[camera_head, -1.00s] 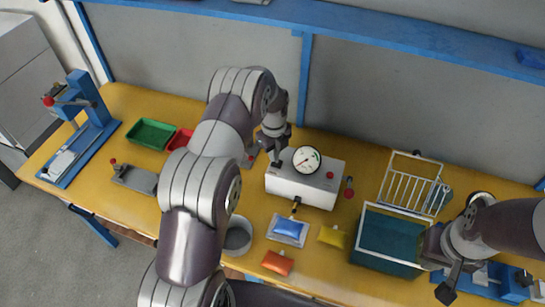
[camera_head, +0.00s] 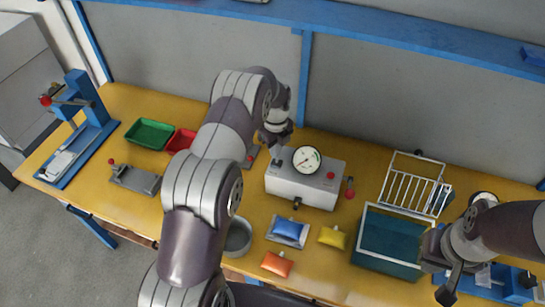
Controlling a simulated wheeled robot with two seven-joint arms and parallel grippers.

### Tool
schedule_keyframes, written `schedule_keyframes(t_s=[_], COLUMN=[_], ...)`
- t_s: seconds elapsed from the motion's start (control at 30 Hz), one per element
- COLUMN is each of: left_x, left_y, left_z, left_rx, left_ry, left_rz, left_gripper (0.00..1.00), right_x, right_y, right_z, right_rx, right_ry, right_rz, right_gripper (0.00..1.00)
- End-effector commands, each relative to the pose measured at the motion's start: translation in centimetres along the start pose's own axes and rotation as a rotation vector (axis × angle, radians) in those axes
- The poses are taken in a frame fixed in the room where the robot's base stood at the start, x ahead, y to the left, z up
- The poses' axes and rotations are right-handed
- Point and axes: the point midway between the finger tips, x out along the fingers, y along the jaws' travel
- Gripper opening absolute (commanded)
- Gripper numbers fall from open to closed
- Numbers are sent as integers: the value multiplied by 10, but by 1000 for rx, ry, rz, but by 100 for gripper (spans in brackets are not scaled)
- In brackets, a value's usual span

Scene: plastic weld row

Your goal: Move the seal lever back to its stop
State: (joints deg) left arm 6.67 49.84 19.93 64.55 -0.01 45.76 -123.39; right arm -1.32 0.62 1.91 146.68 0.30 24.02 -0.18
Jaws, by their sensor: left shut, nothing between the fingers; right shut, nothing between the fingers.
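The white sealing machine (camera_head: 305,186) with a round gauge (camera_head: 306,159) stands on the yellow bench, mid-view. A short grey stalk (camera_head: 280,155), which looks like the seal lever, rises at the machine's back left corner and leans away to the back. My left gripper (camera_head: 278,139) is shut and empty, pointing down at the top of this stalk; I cannot tell whether it touches. A red-knobbed lever (camera_head: 350,188) is on the machine's right side. A small dark nozzle (camera_head: 297,203) shows at its front. My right gripper (camera_head: 446,291) is shut at the lower right, far from the machine.
A blue pouch (camera_head: 288,230) lies on a plate before the machine, with yellow (camera_head: 332,237) and orange (camera_head: 277,264) pouches nearby. A teal bin (camera_head: 388,270) and white rack (camera_head: 411,183) stand right. Green (camera_head: 150,133) and red (camera_head: 181,140) trays lie left. My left arm hides some bench.

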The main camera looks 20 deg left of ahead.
Motion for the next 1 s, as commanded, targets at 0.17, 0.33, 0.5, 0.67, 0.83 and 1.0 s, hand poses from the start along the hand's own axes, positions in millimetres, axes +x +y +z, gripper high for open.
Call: schedule_keyframes(t_s=[0.17, 0.33, 0.5, 0.67, 0.83, 1.0], left_x=[-1, -2, -3, -19, -44, -67], left_y=[0, 7, 12, 12, 12, 12], left_z=[0, -4, -7, -7, -7, -7], left_rx=[0, 0, 0, 0, 0, 0], left_ry=[-1, 0, -1, -2, -1, -1], left_rz=[-1, 0, -1, -2, -2, -2], left_gripper=[0, 0, 0, 0, 0, 0], right_x=[-1, -6, -8, -20, -36, -50], right_y=[0, 0, 0, 0, 0, 0], right_z=[0, -1, -1, -2, -4, -6], right_rx=[0, 0, 0, 0, 0, 0], right_ry=[0, 0, 0, 0, 0, 0], right_rz=[0, 0, 0, 0, 0, 0], right_gripper=[0, 0, 0, 0, 0, 0])
